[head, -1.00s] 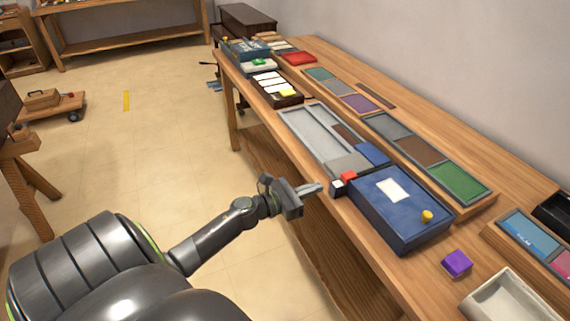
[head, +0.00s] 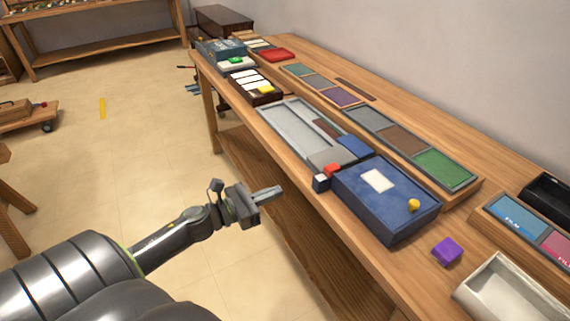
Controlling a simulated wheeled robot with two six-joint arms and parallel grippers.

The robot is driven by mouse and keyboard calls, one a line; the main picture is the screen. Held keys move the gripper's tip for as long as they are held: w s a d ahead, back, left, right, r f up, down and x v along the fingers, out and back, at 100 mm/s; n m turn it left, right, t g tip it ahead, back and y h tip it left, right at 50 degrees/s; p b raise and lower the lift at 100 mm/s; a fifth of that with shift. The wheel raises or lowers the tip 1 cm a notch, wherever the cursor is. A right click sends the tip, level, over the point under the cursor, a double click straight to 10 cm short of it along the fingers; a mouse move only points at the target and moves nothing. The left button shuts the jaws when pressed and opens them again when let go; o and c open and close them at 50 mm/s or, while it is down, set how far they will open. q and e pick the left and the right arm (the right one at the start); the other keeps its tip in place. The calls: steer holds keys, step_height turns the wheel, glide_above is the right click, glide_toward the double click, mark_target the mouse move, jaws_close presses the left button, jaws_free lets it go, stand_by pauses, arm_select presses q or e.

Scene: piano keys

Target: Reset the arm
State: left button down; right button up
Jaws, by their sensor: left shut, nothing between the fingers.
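My left gripper (head: 268,193) is shut and empty in the head view. It hangs over the floor in front of the bench's near edge, apart from everything on it. The piano keys (head: 248,82), a dark box with white bars and a yellow block on it, stand towards the far end of the wooden bench (head: 360,275). My right gripper is not in view.
A blue box (head: 392,205) with a white card and a yellow knob sits closest to the gripper, beside a small white-and-dark cube (head: 320,183) at the bench edge. A purple cube (head: 447,251) and a pale tray (head: 508,292) lie at right.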

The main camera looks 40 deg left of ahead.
arm_select(q)
steer(key=shift+f, duration=0.1)
steer(key=s+a+f+n+g+y, duration=0.1)
steer(key=a+f+n+y, duration=0.25)
steer(key=f+n, duration=0.3)
steer(key=s+a+f+n+y, duration=0.1)
steer(key=a+f+n+y, duration=0.25)
steer(key=f+n, duration=0.35)
steer(key=s+a+f+n+g+y+p, duration=0.1)
steer(key=s+f+n+g, duration=0.1)
steer(key=s+f+n, duration=0.55)
steer(key=s+f+n+g+y, duration=0.1)
steer(key=s+f+n+g, duration=0.2)
steer(key=f, duration=0.7)
steer(key=s+d+f+n+g, duration=0.3)
steer(key=s+d+f+n, duration=0.2)
steer(key=s, duration=0.4)
steer(key=s+d+f+n+g+p, duration=0.1)
steer(key=s+d+f+n+g, duration=0.2)
steer(key=s+f+n, duration=0.3)
steer(key=s+d+f+n+g+h, duration=0.1)
steer(key=s+d+f+n+g, duration=0.2)
steer(key=s+d+f+n, duration=0.3)
steer(key=s, duration=0.5)
steer(key=shift+s+d+f, duration=0.3)
steer(key=shift+s+f, duration=0.05)
